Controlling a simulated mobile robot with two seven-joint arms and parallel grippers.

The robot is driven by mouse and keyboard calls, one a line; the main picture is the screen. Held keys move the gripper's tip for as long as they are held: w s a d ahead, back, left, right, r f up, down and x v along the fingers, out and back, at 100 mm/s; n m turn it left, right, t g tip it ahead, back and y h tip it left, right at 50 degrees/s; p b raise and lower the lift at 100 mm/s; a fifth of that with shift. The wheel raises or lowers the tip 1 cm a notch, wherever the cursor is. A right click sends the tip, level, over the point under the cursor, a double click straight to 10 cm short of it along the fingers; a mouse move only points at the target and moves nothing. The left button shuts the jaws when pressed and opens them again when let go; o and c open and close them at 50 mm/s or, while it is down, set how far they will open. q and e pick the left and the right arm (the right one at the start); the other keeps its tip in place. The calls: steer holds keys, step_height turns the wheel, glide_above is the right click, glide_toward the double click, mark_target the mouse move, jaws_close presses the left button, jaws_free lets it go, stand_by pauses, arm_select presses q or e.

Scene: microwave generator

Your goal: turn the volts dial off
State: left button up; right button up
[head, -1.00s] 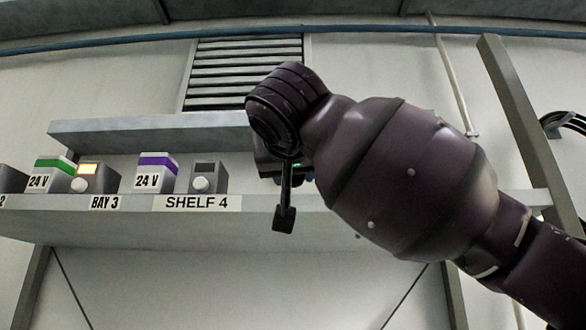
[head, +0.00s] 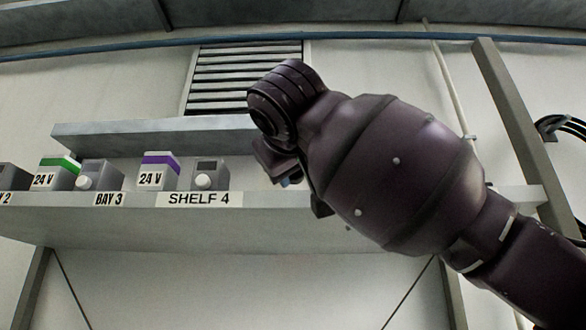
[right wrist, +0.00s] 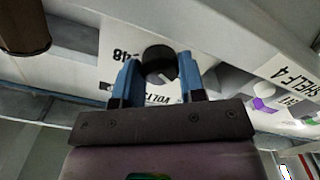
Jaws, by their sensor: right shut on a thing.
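In the right wrist view, the volts dial (right wrist: 159,61) is a round dark knob with a grey face and a pale mark. It sits on a white panel (right wrist: 82,32) with "48" and a partly covered "VOLTS" label, seen upside down. My right gripper (right wrist: 157,69) has its blue fingers on either side of the dial and is shut on it. In the head view my right gripper (head: 289,180) is mostly hidden behind my arm, at the shelf's right part. The dial is hidden there. My left gripper is not in view.
An upper ledge (head: 150,137) runs above. A brown cylinder (right wrist: 24,26) shows at the right wrist view's upper left.

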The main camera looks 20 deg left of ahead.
steer(key=shift+n, duration=0.5)
steer(key=o, duration=0.9)
steer(key=shift+s, duration=0.1)
steer(key=shift+a+f, duration=0.1)
